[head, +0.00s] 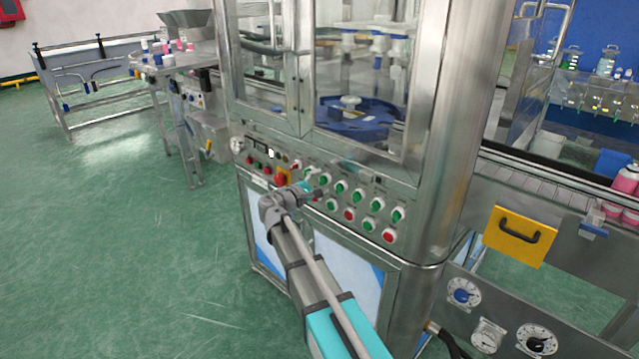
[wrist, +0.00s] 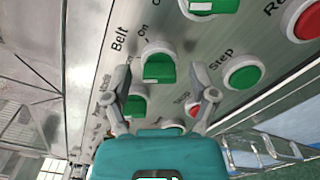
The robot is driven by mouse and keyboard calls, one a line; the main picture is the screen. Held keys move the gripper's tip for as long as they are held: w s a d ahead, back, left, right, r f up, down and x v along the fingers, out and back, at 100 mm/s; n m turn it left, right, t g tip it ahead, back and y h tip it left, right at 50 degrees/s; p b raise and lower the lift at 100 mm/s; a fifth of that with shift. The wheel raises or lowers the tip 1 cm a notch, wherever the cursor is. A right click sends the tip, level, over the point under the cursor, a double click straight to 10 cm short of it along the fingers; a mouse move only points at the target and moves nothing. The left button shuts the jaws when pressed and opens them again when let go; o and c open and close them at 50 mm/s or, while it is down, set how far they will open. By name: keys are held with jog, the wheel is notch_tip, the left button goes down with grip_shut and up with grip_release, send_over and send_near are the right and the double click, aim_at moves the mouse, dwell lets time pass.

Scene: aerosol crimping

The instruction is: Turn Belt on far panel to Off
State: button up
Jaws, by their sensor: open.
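In the wrist view, a green selector knob (wrist: 159,67) in a white collar sits beside the printed word Belt, with On printed by its upper left edge. The exact way its handle points is hard to read. My gripper (wrist: 161,74) is open, with one finger on each side of this knob and nothing held. I cannot tell whether the fingers touch it. In the head view, my gripper (head: 316,190) is at the control panel (head: 330,218) on the machine's front, where the Belt knob cannot be told from its neighbours.
Close by in the wrist view are a green Step button (wrist: 243,72), a red button (wrist: 193,107) by the right finger, and another green knob (wrist: 134,106) by the left finger. A red button (wrist: 301,18) sits at the upper right. Green floor (head: 130,240) lies clear on the left.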

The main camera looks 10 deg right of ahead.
jog(key=v, duration=1.2)
dwell(0.5)
jog(key=s+d+f+m+g+y, duration=0.55)
jog(key=s+d+f, duration=0.35)
jog(key=d+f, duration=0.2)
jog(key=s+f+m+g+y, duration=0.3)
jog(key=s+f+m+y, duration=0.15)
jog(key=s, duration=0.25)
jog(key=s+f+m+g+y, duration=0.2)
jog(key=s+f+m+y, duration=0.1)
jog(key=s+y, duration=0.25)
notch_tip(320, 180, up, 23)
jog(key=p, duration=2.3)
jog(key=shift+s+a+h, duration=0.25)
jog(key=shift+a+h, duration=0.2)
jog(key=shift+a, duration=0.05)
jog(key=shift+f, duration=0.1)
